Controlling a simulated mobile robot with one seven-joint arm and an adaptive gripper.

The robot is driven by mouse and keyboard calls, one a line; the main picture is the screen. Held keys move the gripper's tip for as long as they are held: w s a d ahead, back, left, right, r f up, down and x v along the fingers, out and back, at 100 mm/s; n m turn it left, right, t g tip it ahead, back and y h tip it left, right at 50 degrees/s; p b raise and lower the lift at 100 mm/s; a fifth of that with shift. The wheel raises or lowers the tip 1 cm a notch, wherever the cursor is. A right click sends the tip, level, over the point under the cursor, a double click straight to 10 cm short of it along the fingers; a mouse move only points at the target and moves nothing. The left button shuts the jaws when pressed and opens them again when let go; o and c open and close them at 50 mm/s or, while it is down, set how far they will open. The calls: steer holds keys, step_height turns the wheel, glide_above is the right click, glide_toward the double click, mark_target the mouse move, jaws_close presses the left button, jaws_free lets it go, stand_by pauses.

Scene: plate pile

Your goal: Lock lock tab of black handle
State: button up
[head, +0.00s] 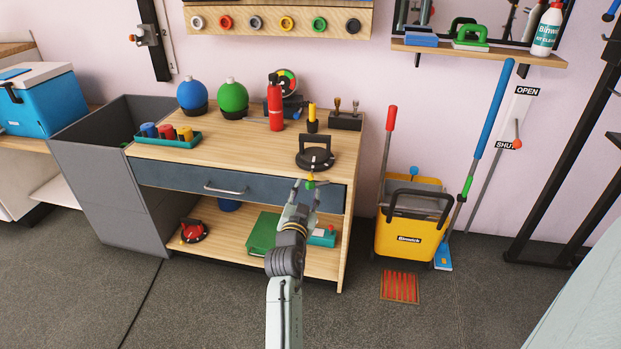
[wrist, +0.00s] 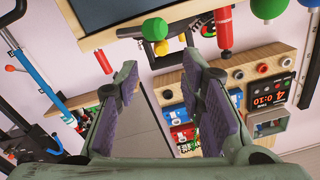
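The black handle (head: 316,158) stands on the cabinet top near its front right edge in the head view. In the wrist view, the dark handle (wrist: 130,32) shows upside down beyond my fingers, with a green knob-like part (wrist: 155,29) on it. In the head view, a small green and yellow part (head: 310,181) shows between my fingertips, just below the handle; I cannot tell whether it is the lock tab. My gripper (head: 308,188) is open, in front of the cabinet's edge. In the wrist view, the two padded fingers (wrist: 165,95) are well apart, with nothing gripped.
A red extinguisher (head: 275,106), a yellow-topped tool (head: 312,119) and a tool block (head: 345,121) stand behind the handle. A yellow mop bucket (head: 410,236) is on the floor to the right.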

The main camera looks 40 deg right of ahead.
mark_target(311, 178)
steer(key=b+x, duration=0.1)
steer(key=x, duration=0.6)
steer(key=shift+w+d, duration=0.15)
steer(key=shift+w, duration=0.1)
steer(key=shift+c, duration=0.2)
jaws_close()
